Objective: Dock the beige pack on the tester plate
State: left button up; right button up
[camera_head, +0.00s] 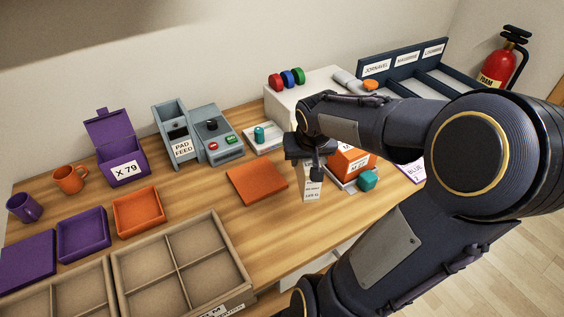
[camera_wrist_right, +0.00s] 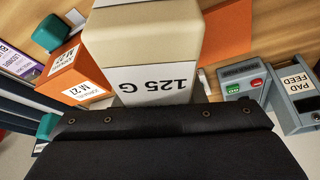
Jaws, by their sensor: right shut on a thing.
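The beige pack (camera_head: 312,188) has a white label and hangs upright beneath my right gripper (camera_head: 316,169), which is shut on it. In the right wrist view the pack (camera_wrist_right: 145,38) fills the upper middle, its label reading 125 G upside down. I cannot tell from the head view whether its bottom touches the table. A pale plate (camera_head: 266,145) with a teal knob stands behind it to the left. Another pale plate lies under an orange box (camera_head: 350,162) to its right. No readable mark tells which is the tester plate. My left gripper is out of view.
An orange mat (camera_head: 257,182) lies left of the pack. A teal block (camera_head: 367,180) stands beside the orange box. My right arm hides the right side of the table.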

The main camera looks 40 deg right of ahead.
jog(key=w+d+f, duration=0.2)
jog(key=w+d, duration=0.1)
jog(key=w+d+f, duration=0.1)
jog(key=w, duration=0.1)
jog(key=shift+w+d+p, duration=0.15)
jog(key=shift+w+p, duration=0.05)
jog(key=shift+p, duration=0.2)
jog(key=w+d+f, duration=0.1)
jog(key=f, duration=0.1)
jog(key=w+f, duration=0.1)
jog(key=w+d+f, duration=0.1)
jog(key=f, duration=0.1)
jog(key=shift+w+d+f, duration=0.3)
jog(key=shift+d+f, duration=0.05)
jog(key=shift+f, duration=1.55)
jog(key=shift+b, duration=0.3)
jog(key=shift+f, duration=0.2)
jog(key=o, duration=1.2)
jog(key=shift+r, duration=0.1)
